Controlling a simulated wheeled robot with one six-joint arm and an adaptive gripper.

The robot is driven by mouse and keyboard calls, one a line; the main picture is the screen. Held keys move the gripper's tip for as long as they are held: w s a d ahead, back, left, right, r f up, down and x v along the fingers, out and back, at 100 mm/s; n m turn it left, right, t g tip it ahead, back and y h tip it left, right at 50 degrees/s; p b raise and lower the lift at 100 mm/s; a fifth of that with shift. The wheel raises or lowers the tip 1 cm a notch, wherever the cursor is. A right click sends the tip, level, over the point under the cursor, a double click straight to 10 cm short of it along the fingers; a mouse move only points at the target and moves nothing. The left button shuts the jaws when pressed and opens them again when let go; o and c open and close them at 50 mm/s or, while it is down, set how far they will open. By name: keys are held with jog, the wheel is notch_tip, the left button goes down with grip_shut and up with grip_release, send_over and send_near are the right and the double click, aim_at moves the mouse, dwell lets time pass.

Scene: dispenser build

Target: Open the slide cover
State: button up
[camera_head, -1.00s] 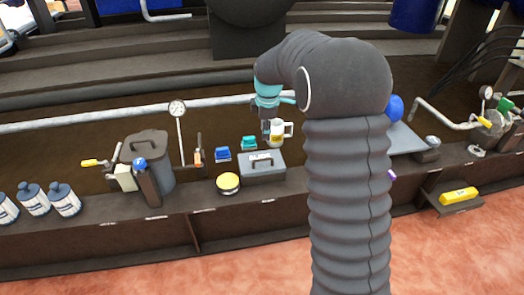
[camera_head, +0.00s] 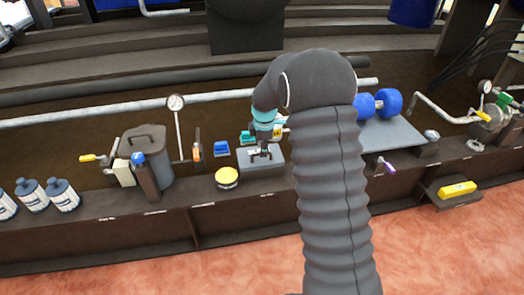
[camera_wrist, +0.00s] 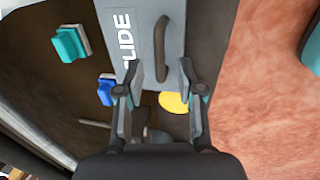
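The slide cover (camera_head: 248,169) is a grey box lid on the bench, with a dark handle on top. In the wrist view the slide cover (camera_wrist: 143,62) shows white lettering ending in "LIDE" and the curved dark handle (camera_wrist: 161,48). My gripper (camera_head: 263,153) is over the cover in the head view. In the wrist view my gripper (camera_wrist: 157,92) has its fingers spread apart, with the near end of the cover between and beyond the fingertips. The handle lies ahead of the fingertips, and nothing is held. Whether the fingertips touch the cover cannot be told.
A yellow-topped round tin (camera_head: 227,177) stands left of the cover. A blue block (camera_head: 221,148) and a teal block (camera_head: 246,138) sit behind it. A grey bin (camera_head: 157,160) stands further left. A grey plate with blue dumbbell (camera_head: 389,102) is at right.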

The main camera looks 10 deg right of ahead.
jog(key=shift+w+f, duration=0.2)
jog(key=shift+f, duration=0.7)
grip_shut()
jog(key=shift+r, duration=0.1)
